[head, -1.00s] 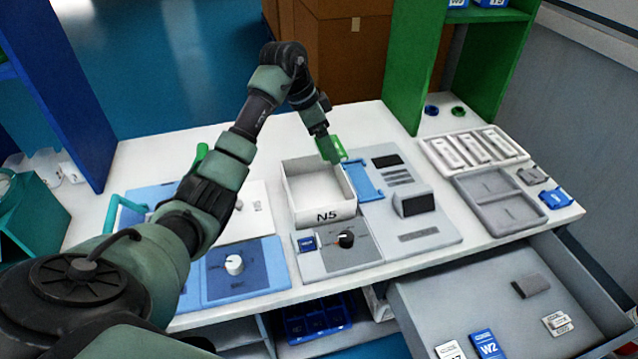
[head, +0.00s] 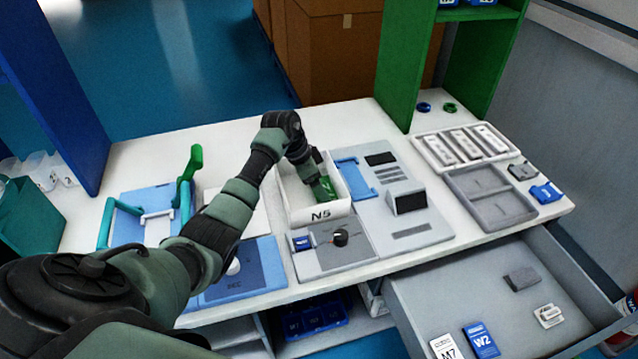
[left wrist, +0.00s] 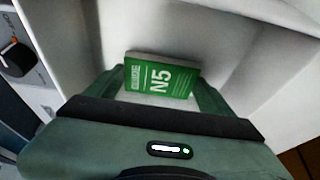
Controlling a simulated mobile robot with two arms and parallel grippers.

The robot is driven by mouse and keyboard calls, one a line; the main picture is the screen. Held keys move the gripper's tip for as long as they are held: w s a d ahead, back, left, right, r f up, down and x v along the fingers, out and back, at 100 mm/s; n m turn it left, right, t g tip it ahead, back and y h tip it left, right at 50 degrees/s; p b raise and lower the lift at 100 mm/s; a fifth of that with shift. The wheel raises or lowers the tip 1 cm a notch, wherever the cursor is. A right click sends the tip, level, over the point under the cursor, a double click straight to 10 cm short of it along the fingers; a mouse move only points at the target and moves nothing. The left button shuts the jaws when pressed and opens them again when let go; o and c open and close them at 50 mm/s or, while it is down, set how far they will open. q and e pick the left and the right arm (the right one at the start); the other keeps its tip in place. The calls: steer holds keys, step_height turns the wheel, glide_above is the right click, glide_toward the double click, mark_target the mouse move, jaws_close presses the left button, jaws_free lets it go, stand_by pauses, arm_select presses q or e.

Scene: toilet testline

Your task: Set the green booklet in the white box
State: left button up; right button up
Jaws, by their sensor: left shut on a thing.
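The green booklet (left wrist: 160,77), marked N5, is held between the fingers of my left gripper (left wrist: 158,88) in the left wrist view. In the head view the booklet (head: 328,187) shows as a green patch inside the white box (head: 320,214), near its right side. The white box is also marked N5 and is open at the top. My left gripper (head: 322,182) reaches down into it from above. I cannot tell whether the booklet touches the box floor. My right gripper is not in view.
A grey panel with a knob (head: 340,238) lies in front of the box. A grey device (head: 408,200) stands right of it, a blue fixture with a green handle (head: 190,165) left. An open drawer (head: 505,300) juts out at the lower right.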

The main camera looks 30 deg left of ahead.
arm_select(q)
steer(key=shift+f, duration=0.1)
steer(key=o, duration=1.3)
steer(key=shift+c, duration=0.2)
steer(key=v, duration=1.2)
steer(key=shift+b, duration=0.4)
